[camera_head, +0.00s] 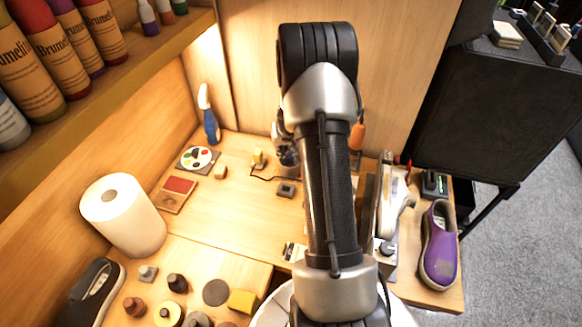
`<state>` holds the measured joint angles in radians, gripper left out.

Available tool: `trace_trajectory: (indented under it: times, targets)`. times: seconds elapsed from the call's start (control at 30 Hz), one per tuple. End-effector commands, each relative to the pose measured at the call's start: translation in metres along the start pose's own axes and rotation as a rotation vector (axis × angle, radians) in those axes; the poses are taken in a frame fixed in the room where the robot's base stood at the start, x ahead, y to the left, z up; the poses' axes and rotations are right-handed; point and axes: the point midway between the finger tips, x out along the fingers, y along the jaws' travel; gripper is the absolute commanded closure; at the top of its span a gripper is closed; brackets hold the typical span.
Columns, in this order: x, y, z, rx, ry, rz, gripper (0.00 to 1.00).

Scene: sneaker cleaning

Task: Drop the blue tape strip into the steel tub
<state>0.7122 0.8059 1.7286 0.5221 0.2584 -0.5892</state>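I cannot make out the blue tape strip in the head view. I cannot pick out the steel tub with certainty either. My arm rises through the middle of the picture and covers a tall band of the bench behind it. A small dark and silver shape (286,148) shows at the left edge of the arm, but I cannot tell what it is. My gripper is not visible.
A purple shoe (439,248) lies right, near the bench edge. Brushes and knobs (175,283) crowd the front left. Bare wood (225,225) shows left of my arm.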

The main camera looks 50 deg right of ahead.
Motion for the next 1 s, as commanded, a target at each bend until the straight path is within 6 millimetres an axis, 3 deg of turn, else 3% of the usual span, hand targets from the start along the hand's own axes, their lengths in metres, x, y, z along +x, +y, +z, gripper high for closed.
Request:
trace_trajectory:
  times: [0.07, 0.5, 0.83, 1.0]
  targets:
    - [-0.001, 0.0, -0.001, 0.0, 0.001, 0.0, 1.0]
    - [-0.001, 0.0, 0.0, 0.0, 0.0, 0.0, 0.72]
    - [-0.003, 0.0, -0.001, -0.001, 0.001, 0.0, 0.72]
    - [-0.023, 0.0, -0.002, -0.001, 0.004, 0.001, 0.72]
